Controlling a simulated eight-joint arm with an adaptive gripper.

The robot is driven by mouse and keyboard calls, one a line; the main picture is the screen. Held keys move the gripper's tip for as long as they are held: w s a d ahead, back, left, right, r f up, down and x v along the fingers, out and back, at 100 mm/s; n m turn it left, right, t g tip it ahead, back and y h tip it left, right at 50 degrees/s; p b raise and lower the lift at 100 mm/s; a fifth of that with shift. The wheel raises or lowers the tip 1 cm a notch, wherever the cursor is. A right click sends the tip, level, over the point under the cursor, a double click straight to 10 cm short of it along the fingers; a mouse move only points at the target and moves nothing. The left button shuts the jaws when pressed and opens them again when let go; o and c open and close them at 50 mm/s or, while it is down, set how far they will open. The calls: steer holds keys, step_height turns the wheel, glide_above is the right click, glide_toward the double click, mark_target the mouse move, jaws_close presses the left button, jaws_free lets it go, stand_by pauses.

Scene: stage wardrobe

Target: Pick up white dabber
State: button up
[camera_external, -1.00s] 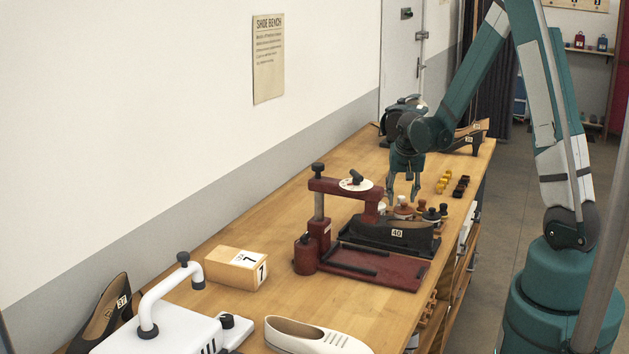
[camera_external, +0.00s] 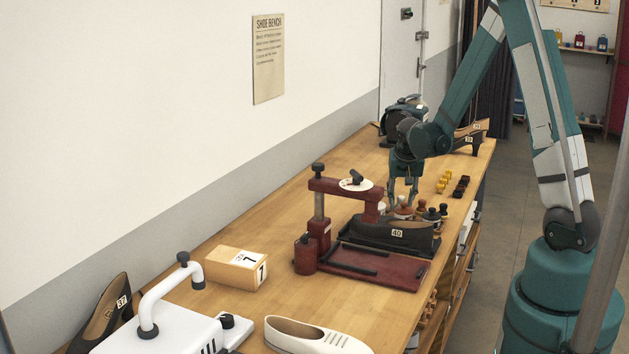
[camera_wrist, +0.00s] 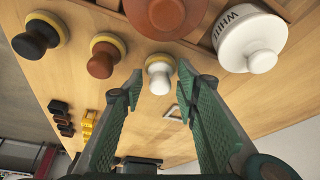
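The white dabber (camera_wrist: 160,72) has a round white knob and a pale yellow pad edge; in the wrist view it stands on the wooden bench between the tips of my gripper (camera_wrist: 161,84). The two green fingers are apart, one on each side of the knob, and I see no clear contact. In the external view my gripper (camera_external: 401,198) points down, low over the bench behind the red press. The white dabber cannot be made out clearly there.
Beside the white dabber are a brown dabber (camera_wrist: 105,57), a black dabber (camera_wrist: 38,36), a jar marked WHITE (camera_wrist: 248,40) and a brown jar (camera_wrist: 165,14).

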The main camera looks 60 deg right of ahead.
mark_target(407, 198)
steer(key=c, duration=0.4)
steer(key=shift+r, duration=0.1)
steer(key=shift+c, duration=0.3)
steer(key=shift+r+p, duration=0.5)
steer(key=shift+r, duration=4.4)
